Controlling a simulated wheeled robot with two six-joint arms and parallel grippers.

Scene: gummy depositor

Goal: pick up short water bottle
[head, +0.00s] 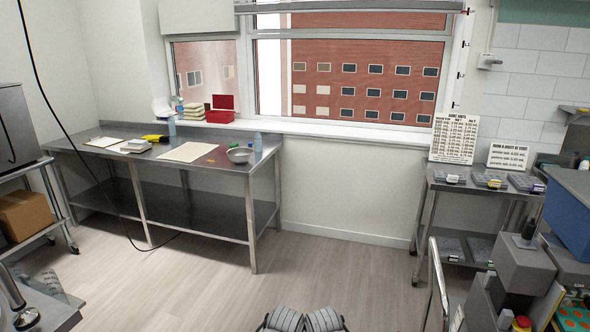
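A clear, bluish bottle (258,142) stands upright near the right end of the long steel table (225,165), beside a metal bowl (239,155). Another pale blue bottle (172,127) stands at the back of the same table, in front of the windowsill. A small bottle (180,105) is on the sill. From this distance I cannot tell for sure which is the short water bottle. Two grey ribbed parts at the bottom centre are mine. No gripper fingers show, and the bottles are far from these parts.
Open wooden floor (215,285) lies between me and the table. A cutting board (188,152) and a small scale (136,146) are on the table. A black cable hangs at left. A cart with signs (455,138) and machinery stand at right.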

